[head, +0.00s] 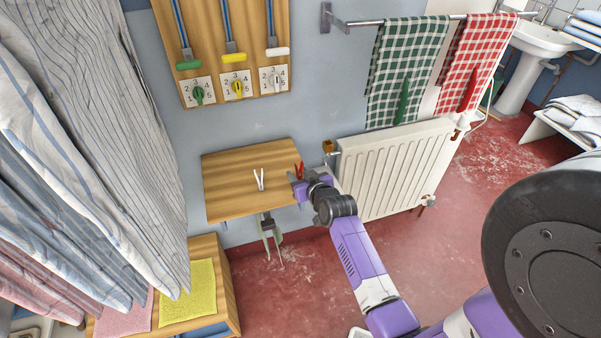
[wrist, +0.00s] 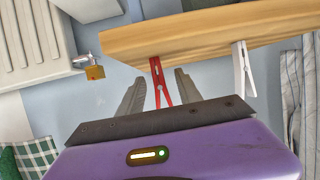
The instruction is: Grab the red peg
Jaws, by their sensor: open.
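The red peg (head: 299,168) is a small clothes peg at the right edge of the wooden shelf (head: 226,180). In the wrist view the red peg (wrist: 159,79) shows at the shelf's edge (wrist: 203,35), with its two legs spread towards my gripper. My gripper (wrist: 159,77) is open, with one grey finger on each side of the red peg in that picture. I cannot tell how deep the peg lies between the fingers, and no contact shows. In the head view my gripper (head: 299,184) is close by the peg and partly hides the shelf corner.
A white peg (head: 259,180) is on the same shelf to the left; it also shows in the wrist view (wrist: 243,68). A clamp (head: 270,232) hangs below the shelf.

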